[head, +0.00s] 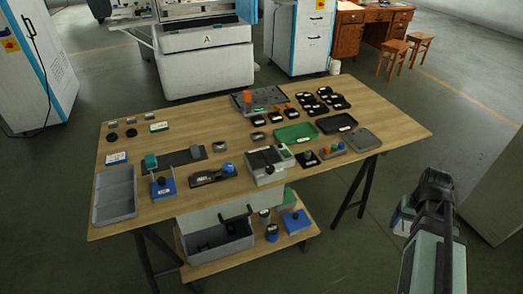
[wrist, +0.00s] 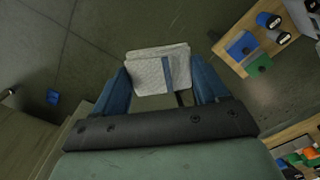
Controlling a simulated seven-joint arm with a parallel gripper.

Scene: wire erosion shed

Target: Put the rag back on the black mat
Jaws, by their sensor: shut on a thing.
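My gripper (wrist: 160,82) is shut on the rag (wrist: 150,72), a pale grey, textured folded cloth that shows between the two blue fingers in the wrist view. In the head view my gripper (head: 404,216) is off the right side of the table, over the floor, and the rag is hard to make out there. A flat black mat (head: 182,157) lies on the left half of the table, well apart from my gripper. A grey block and a teal-topped blue stand are by its edges, and its middle looks bare.
The wooden table (head: 225,128) carries a grey bin (head: 115,213), a green tray (head: 295,142), a black tray (head: 337,116) and several small fixtures. A lower shelf (head: 262,247) holds a grey crate and blue items. Open floor separates my gripper from the table's right edge.

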